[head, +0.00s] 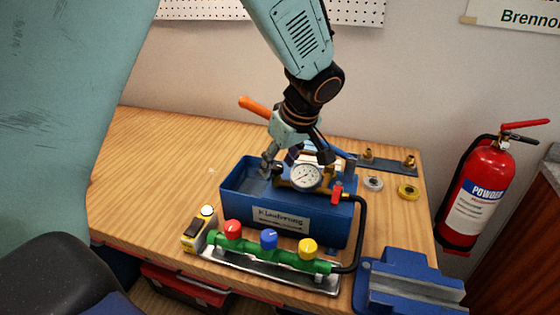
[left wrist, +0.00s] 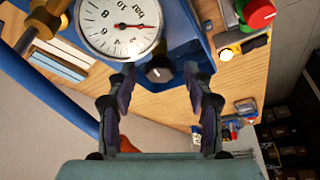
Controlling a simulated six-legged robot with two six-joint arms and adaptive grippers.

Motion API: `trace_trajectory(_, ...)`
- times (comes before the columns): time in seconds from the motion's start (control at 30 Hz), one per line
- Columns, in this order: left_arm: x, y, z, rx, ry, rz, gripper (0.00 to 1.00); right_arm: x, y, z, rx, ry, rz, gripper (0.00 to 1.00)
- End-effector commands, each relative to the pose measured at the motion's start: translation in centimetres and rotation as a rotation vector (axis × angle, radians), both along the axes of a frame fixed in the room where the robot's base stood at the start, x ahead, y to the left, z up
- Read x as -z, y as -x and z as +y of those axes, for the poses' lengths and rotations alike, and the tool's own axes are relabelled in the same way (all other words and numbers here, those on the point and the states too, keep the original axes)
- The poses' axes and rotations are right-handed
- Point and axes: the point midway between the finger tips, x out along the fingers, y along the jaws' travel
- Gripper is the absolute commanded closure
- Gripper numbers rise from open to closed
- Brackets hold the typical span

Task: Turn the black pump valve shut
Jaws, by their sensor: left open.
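The black pump valve (left wrist: 159,72) is a round black knob with a small pale mark, seen in the left wrist view beside the pressure gauge (left wrist: 120,25). My left gripper (left wrist: 159,84) is open, with one fingertip on each side of the knob; I cannot tell whether they touch it. In the head view my left gripper (head: 297,160) reaches down over the blue pump tank (head: 235,200), behind the gauge (head: 305,177), and hides the black knob. The pump has a red valve lever (head: 337,192) and an orange handle (head: 257,107). My right gripper is not in view.
A green manifold (head: 285,257) with red, blue and yellow knobs lies in front of the tank, joined by a black hose (head: 361,225). A blue vise (head: 405,280) stands at the right front. Fittings lie at the back right. The bench's left part (head: 150,180) is clear.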

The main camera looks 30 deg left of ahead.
Motion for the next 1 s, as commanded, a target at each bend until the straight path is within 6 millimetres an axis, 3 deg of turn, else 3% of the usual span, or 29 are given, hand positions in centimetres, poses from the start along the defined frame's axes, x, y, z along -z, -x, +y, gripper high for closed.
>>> trace_trajectory(0.17,-0.03,-0.17,0.00,0.000,0.000,0.000,0.50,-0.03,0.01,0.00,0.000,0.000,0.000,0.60)
trace_trajectory(0.73,-0.12,-0.19,0.00,0.000,-0.001,-0.001,0.98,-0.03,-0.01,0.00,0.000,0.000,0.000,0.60)
trace_trajectory(1.0,-0.16,-0.23,0.01,0.004,-0.001,-0.002,1.00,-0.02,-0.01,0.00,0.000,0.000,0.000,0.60)
